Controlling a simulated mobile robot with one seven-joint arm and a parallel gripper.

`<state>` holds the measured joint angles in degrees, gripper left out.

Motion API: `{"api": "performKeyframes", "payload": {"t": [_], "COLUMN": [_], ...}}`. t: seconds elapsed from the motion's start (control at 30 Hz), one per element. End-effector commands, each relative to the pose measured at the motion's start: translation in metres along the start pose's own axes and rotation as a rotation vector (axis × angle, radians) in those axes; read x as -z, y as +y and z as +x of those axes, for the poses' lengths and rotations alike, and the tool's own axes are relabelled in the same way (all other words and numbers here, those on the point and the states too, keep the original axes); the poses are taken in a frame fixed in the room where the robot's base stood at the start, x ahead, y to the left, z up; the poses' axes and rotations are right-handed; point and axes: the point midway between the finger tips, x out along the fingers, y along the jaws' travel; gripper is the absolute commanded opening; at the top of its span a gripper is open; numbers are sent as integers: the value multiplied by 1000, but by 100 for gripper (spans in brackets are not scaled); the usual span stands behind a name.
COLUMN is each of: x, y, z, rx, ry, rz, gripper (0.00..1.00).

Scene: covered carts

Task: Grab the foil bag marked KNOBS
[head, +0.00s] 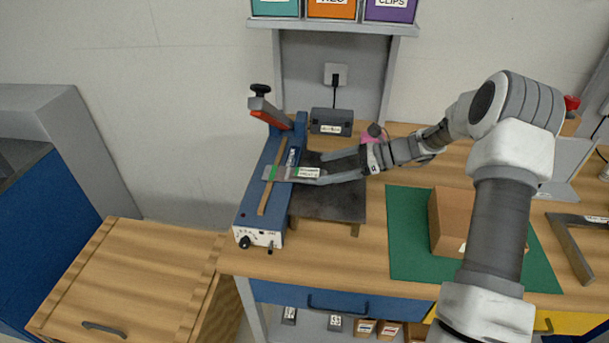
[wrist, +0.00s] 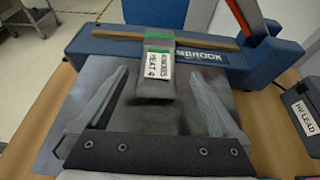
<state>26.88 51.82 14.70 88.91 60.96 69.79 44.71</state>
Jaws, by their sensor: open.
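The grey foil bag (head: 287,173) lies across the blue bar sealer (head: 262,205), with a green band at its far end. In the wrist view the bag (wrist: 157,88) has a white label, small and sideways, that seems to read KNOBS on its first line. My gripper (head: 323,168) is open above the sealer's dark plate and reaches in from the right. In the wrist view its fingers (wrist: 158,76) stand on either side of the bag's near end, with a gap on both sides. I cannot tell the exact height between fingers and bag.
The sealer's red-and-black lever (head: 268,112) stands raised at the back. A dark labelled box (head: 332,121) sits behind the plate. A cardboard box (head: 452,222) stands on a green mat (head: 408,245) to the right. A shelf with coloured bins (head: 333,27) hangs above.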

Motion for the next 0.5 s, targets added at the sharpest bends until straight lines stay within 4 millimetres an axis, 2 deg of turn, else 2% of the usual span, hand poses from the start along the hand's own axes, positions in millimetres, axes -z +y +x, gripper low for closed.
{"api": "performKeyframes", "payload": {"t": [0.23,0.5], "x": [0,0], "y": [2,3], "z": [16,54], "rx": [-3,-2], "ry": [-1,-1], "rz": [1,0], "gripper": [100,100]}}
